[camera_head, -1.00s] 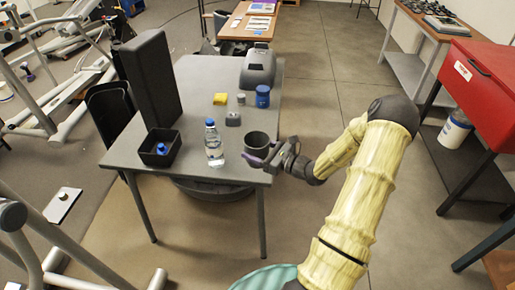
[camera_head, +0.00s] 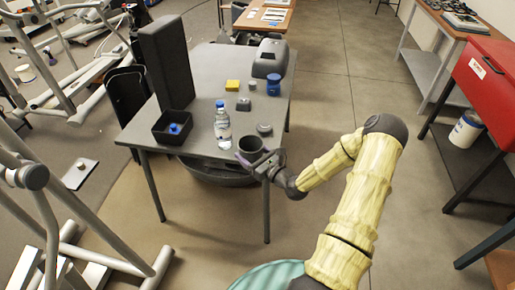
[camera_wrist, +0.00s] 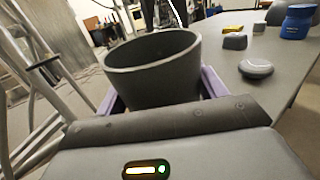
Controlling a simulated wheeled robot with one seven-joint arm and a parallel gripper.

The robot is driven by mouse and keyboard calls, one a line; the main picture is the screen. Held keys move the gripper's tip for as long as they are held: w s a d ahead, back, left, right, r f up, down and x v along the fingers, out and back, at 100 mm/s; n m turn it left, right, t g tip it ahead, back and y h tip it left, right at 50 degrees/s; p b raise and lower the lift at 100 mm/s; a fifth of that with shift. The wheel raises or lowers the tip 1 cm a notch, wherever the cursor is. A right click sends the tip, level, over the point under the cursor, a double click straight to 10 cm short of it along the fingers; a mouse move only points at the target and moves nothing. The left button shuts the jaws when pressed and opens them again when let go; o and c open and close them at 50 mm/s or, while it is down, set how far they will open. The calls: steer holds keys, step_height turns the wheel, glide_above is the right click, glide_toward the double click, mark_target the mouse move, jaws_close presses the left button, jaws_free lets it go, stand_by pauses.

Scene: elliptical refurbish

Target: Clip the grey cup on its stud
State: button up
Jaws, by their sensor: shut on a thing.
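The grey cup (camera_head: 251,147) is upright with its open mouth up, at the front right corner of the table. My gripper (camera_head: 264,163) is shut on it. In the wrist view the cup (camera_wrist: 152,72) sits between the two purple fingers of my gripper (camera_wrist: 160,92). The head view does not show whether its base touches the table. A low round grey piece (camera_head: 264,129) lies on the table just behind the cup, apart from it; it also shows in the wrist view (camera_wrist: 256,68). I cannot tell whether it is the stud.
A water bottle (camera_head: 222,127) stands close left of the cup. A black open box (camera_head: 159,131) with a blue thing inside is farther left. Behind are a grey block (camera_head: 243,105), a yellow sponge-like block (camera_head: 233,85) and a blue jar (camera_head: 273,86). Free tabletop (camera_head: 198,90) lies behind the bottle.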

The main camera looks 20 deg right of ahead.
steer(key=a+f+m+h, duration=0.4)
steer(key=a+f+h, duration=0.2)
steer(key=a+f, duration=0.3)
step_height(320, 180, down, 3)
steer(key=shift+r+t+h, duration=0.1)
steer(key=shift+t+h, duration=0.2)
steer(key=shift+t, duration=0.1)
steer(key=shift+w+a, duration=0.1)
steer(key=shift+w, duration=0.05)
